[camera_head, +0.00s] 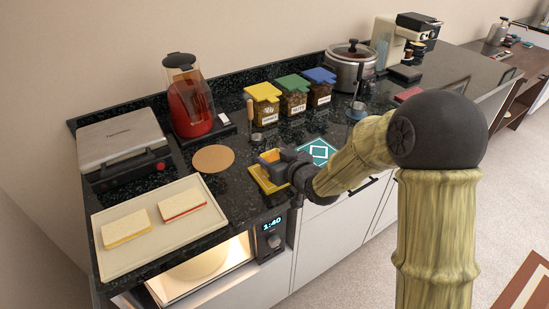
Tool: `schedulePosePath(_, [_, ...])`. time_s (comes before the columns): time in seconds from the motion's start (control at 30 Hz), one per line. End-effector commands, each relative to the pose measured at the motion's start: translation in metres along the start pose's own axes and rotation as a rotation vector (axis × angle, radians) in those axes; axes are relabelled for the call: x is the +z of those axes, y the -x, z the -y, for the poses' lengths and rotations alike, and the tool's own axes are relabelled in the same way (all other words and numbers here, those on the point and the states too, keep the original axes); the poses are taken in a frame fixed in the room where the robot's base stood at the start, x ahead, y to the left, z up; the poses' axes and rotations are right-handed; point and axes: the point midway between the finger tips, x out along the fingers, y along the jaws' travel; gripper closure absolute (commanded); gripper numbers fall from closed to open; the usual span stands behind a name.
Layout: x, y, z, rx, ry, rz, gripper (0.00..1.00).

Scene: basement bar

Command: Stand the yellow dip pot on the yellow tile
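The yellow tile (257,176) lies flat on the dark counter near its front edge, with its right part hidden under my gripper. My gripper (271,158) reaches in from the right, over the tile. A small yellow-orange pot (270,155), which looks like the yellow dip pot, sits between its dark grey fingers, and they appear shut on it. The fingers hide most of the pot. I cannot tell whether its base touches the tile.
A teal patterned tile (318,151) lies right of my gripper. A round cork mat (213,158) and a cream tray (118,253) with two sandwiches lie left. Behind stand lidded jars (294,103), a wooden-handled tool (251,112) and a red blender (190,108).

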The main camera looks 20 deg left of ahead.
Motion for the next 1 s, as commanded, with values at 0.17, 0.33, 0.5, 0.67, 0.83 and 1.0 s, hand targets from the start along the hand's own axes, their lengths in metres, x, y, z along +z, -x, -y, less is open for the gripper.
schedulePosePath(0.17, [0.000, 0.000, 0.000, 0.000, 0.000, 0.001, 0.22])
schedulePosePath(0.33, [0.000, 0.000, 0.000, 0.000, 0.000, 0.001, 0.22])
schedulePosePath(0.5, [-0.004, 0.002, 0.000, 0.000, 0.000, 0.001, 0.22])
schedulePosePath(0.67, [-0.003, 0.021, -0.001, 0.003, 0.000, 0.000, 0.22])
schedulePosePath(0.83, [-0.002, 0.053, -0.001, 0.003, 0.000, 0.001, 0.22])
schedulePosePath(1.0, [-0.003, 0.086, -0.002, 0.004, 0.001, -0.001, 0.22])
